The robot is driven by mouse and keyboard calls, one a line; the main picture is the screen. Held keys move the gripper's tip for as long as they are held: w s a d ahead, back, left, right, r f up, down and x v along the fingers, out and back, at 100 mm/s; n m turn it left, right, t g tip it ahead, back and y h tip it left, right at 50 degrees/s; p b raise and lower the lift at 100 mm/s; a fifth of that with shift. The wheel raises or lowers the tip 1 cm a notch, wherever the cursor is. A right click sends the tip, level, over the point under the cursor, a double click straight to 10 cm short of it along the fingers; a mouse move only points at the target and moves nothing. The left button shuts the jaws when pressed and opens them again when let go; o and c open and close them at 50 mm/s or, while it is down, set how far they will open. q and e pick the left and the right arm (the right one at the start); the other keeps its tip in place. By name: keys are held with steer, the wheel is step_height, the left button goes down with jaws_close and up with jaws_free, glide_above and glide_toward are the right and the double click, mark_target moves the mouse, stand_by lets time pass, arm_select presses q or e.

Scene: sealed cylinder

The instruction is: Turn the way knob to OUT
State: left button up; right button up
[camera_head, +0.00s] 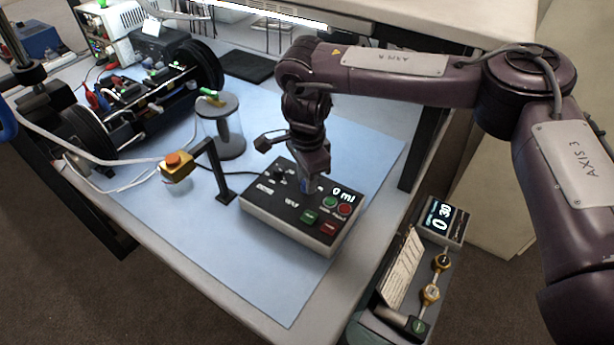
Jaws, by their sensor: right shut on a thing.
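The control box (285,232) is black-topped with pale sides and sits on the blue mat near the table's front edge. My right gripper (305,189) points down onto the middle of the box top and is shut on the way knob. The gripper mostly hides the knob, so where it points cannot be read. A white label shows just in front of the gripper. Green and red buttons (329,228) and a small lit display (343,194) are to the right of the gripper. My left gripper is not in view.
A yellow box with an orange button (176,164) and a black bracket (212,168) stand to the left. A side tray (398,275) holds a sheet and gauges. The blue mat (262,288) is clear in front.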

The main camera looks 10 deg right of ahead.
steer(key=shift+w+r, duration=0.1)
steer(key=shift+r, duration=0.05)
steer(key=o, duration=1)
steer(key=shift+r, duration=0.1)
step_height(320, 180, up, 8)
steer(key=shift+f+b, duration=0.25)
steer(key=shift+b, duration=0.15)
